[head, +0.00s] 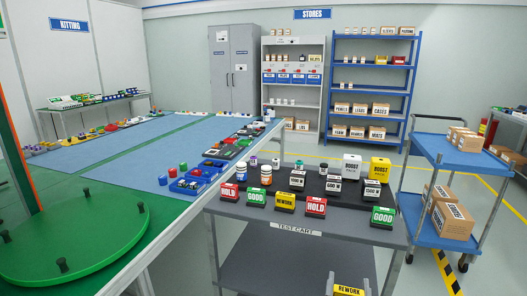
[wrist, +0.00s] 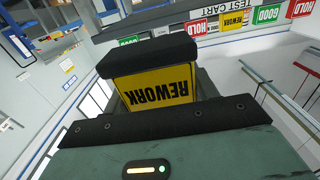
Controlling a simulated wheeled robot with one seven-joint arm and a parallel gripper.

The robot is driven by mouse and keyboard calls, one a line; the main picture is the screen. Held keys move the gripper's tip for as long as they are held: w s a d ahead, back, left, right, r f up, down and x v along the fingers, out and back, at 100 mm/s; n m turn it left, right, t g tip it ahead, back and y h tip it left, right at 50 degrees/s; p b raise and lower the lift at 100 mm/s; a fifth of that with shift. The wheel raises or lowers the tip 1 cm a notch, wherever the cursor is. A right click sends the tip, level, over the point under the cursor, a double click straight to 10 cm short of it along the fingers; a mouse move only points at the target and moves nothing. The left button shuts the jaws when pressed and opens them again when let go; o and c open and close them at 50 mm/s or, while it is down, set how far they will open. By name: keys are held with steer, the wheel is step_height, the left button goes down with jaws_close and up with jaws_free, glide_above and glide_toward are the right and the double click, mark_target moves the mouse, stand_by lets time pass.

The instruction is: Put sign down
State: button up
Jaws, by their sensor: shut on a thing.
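My gripper (wrist: 150,92) is shut on a yellow REWORK sign (wrist: 155,88), which shows upside down between the two dark finger pads in the wrist view. In the head view the held sign (head: 349,291) is at the bottom edge, in front of the test cart (head: 297,231) and apart from it; its lower part is cut off. Along the cart's front edge stand signs: a red HOLD (head: 228,192), a green GOOD (head: 256,198), another yellow REWORK (head: 286,202), a second red HOLD (head: 316,207) and a green GOOD (head: 383,217).
A gap (head: 350,213) lies between the second HOLD and the right GOOD. Behind the signs are several jars and boxes, including a yellow BOOST box (head: 380,169). A blue trolley (head: 460,161) stands to the right, a green turntable (head: 75,240) to the left.

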steer(key=d+f+n+y, duration=0.3)
steer(key=d+f+y, duration=0.2)
steer(key=d+f, duration=0.5)
steer(key=d, duration=0.4)
steer(key=shift+d+f+t+y+p, duration=0.15)
steer(key=shift+t+y+p, duration=0.15)
steer(key=shift+t+p, duration=0.1)
steer(key=shift+w+n, duration=0.1)
steer(key=shift+n, duration=0.2)
